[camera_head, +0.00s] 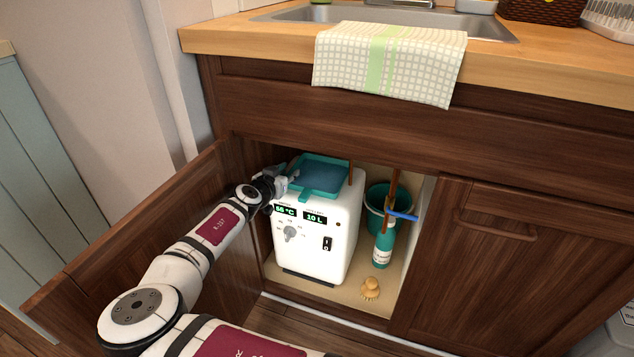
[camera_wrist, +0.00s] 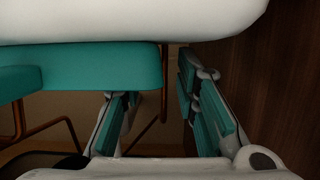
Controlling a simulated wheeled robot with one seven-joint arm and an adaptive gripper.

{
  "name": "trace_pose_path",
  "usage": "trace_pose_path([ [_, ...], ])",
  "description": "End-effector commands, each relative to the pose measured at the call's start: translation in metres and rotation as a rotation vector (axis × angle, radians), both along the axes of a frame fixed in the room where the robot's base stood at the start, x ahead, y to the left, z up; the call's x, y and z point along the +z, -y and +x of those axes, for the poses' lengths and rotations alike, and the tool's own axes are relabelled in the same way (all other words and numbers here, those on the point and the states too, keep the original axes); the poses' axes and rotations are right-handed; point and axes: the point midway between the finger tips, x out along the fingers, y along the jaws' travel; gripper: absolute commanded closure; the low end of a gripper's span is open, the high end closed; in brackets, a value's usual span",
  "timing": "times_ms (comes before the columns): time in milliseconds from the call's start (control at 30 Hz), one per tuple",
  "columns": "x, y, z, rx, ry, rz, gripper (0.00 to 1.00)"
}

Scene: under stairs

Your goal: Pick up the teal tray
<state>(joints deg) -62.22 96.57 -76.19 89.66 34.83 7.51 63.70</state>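The teal tray (camera_head: 322,177) lies on top of a white appliance (camera_head: 318,235) inside the open cupboard, with a tab hanging over the front edge. My gripper (camera_head: 289,180) is at the left end of the tray, beside its rim. In the wrist view the tray (camera_wrist: 100,66) shows as a teal slab under the white body, upside down. My gripper's two fingers with teal pads (camera_wrist: 162,105) are spread apart with nothing between them. Whether a finger touches the tray, I cannot tell.
The open cupboard door (camera_head: 215,240) stands left of my arm. Right of the appliance are a teal bucket (camera_head: 376,201), a teal bottle (camera_head: 382,250) and a small brush (camera_head: 370,289). The counter (camera_head: 240,37) with a draped towel (camera_head: 390,65) overhangs the opening.

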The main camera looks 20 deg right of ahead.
Motion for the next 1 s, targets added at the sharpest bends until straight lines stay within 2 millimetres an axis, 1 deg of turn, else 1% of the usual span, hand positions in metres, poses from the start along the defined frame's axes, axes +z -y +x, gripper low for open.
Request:
trace_pose_path([
  [100,0.001,0.0,0.0,0.0,0.0,0.0,0.72],
  [133,0.001,0.0,0.0,0.0,0.0,0.0,0.74],
  [233,0.001,0.0,0.0,0.0,0.0,0.0,0.97],
  [267,0.001,0.0,0.0,0.0,0.0,0.0,1.0],
  [767,0.002,0.0,0.0,0.001,0.0,0.0,1.0],
  [1000,0.012,-0.001,0.0,0.001,0.001,0.001,1.0],
])
